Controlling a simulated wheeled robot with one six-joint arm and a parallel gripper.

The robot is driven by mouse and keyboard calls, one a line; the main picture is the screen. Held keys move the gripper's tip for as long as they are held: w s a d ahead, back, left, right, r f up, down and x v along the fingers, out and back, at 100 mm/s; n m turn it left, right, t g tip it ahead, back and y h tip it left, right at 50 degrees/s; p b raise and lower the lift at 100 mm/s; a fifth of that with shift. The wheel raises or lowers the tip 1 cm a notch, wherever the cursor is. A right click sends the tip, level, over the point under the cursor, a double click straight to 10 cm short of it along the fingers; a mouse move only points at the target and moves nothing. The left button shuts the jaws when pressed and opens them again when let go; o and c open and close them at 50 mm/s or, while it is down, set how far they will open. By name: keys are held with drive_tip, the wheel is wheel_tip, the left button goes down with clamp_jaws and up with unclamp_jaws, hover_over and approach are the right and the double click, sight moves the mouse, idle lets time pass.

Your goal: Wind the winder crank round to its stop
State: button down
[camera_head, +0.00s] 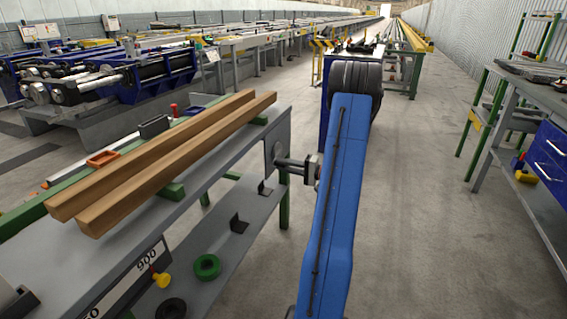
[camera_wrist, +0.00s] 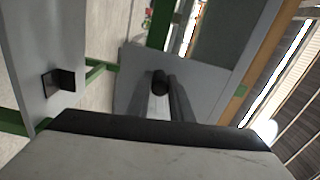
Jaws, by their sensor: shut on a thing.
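My gripper (camera_head: 288,166) reaches left from my blue arm to the end of the runout table. In the wrist view, its two grey fingers (camera_wrist: 161,92) point away from the camera and close around the dark, round-ended grip of the winder crank (camera_wrist: 160,80). A pale strip shows between the fingers, and I cannot tell whether it is part of the crank. A grey plate (camera_head: 270,147) stands at the table end behind the fingertips; it also shows in the wrist view (camera_wrist: 133,72). The rest of the crank and its stop are hidden or too small to make out.
Two wooden beams (camera_head: 165,165) lie on the table's green supports. A lower grey shelf (camera_head: 215,236) carries black brackets (camera_head: 239,223) and a green ring (camera_head: 207,267). A workbench (camera_head: 525,105) stands at the right. The floor between is clear.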

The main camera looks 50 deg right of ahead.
drive_tip(key=w+d+f+n, duration=0.2)
drive_tip(key=d+f+n, duration=0.3)
drive_tip(key=n, duration=0.9)
drive_tip(key=shift+d, duration=0.1)
idle(0.3)
drive_tip(key=c, duration=1.6)
unclamp_jaws()
drive_tip(key=shift+r, duration=0.1)
drive_tip(key=v, duration=1.7)
drive_tip(key=shift+s+d+r, duration=0.1)
drive_tip(key=shift+d+r, duration=0.05)
